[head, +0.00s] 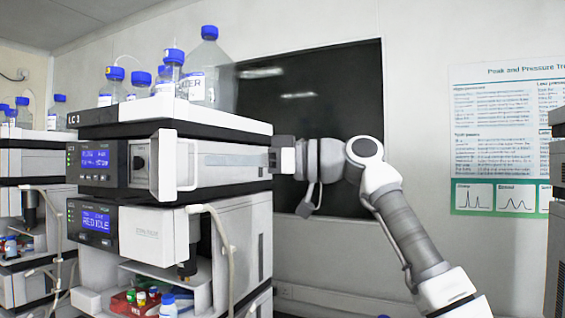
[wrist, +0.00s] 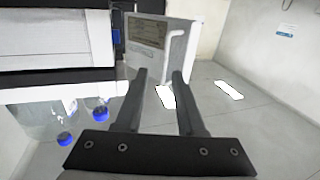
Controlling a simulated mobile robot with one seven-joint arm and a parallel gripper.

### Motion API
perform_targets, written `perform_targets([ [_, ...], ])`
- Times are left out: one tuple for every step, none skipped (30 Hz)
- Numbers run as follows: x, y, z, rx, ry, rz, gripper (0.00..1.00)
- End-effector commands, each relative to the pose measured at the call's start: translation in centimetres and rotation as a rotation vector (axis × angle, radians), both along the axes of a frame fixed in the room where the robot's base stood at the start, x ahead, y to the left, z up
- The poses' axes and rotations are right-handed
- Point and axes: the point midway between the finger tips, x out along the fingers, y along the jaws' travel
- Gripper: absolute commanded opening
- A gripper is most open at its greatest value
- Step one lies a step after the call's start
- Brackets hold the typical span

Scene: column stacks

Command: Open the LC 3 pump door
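The LC 3 stack (head: 72,120) stands left of centre in the head view. Its upper module has a lit blue display (head: 95,159), a dark round knob and a white pump door (head: 172,166) at the front corner. I cannot tell for sure how far this door stands from the module. My gripper (head: 277,157) is by the stack's right side, with its tips partly hidden in the head view. In the wrist view my gripper (wrist: 160,74) has its fingers apart, with nothing clasped. A white panel with a bar-like edge (wrist: 178,50) shows beyond and between the fingertips.
Blue-capped bottles (head: 209,70) stand on top of the stack; they also show upside down in the wrist view (wrist: 66,138). A lower module (head: 152,234) with tubing and small vials sits below. Another stack (head: 30,160) is at the left. Open room lies in front of the wall poster (head: 505,140).

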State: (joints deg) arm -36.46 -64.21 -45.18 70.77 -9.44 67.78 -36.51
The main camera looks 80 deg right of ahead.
Motion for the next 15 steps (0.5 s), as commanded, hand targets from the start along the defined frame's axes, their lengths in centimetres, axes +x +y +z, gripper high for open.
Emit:
perform_targets([
  [-1.5, -0.1, 0.0, 0.0, -0.003, -0.005, 0.38],
  [-2.2, -0.1, 0.1, 0.0, -0.003, -0.006, 0.38],
  [-3.2, -0.2, 0.1, 0.001, -0.003, -0.005, 0.38],
  [-4.0, -0.2, 0.0, 0.001, -0.002, -0.005, 0.38],
  [-4.7, -0.2, 0.1, 0.001, -0.003, -0.005, 0.38],
  [-5.7, -0.2, 0.1, 0.001, -0.003, -0.004, 0.38],
  [-6.5, -0.2, 0.1, 0.001, -0.003, -0.005, 0.38],
  [-7.1, -0.2, 0.1, 0.001, -0.003, -0.004, 0.38],
  [-8.0, -0.2, 0.1, 0.001, -0.003, -0.003, 0.38],
  [-8.6, -0.3, 0.2, 0.001, -0.003, -0.003, 0.38],
  [-9.2, -0.3, 0.1, 0.0, -0.002, -0.003, 0.38],
  [-9.9, -0.3, 0.1, 0.0, -0.002, -0.003, 0.38],
  [-10.4, -0.3, 0.1, 0.0, -0.002, -0.003, 0.38],
  [-10.8, -0.3, 0.2, 0.0, -0.002, -0.004, 0.38],
  [-11.3, -0.3, 0.1, 0.0, 0.0, -0.002, 0.38],
])
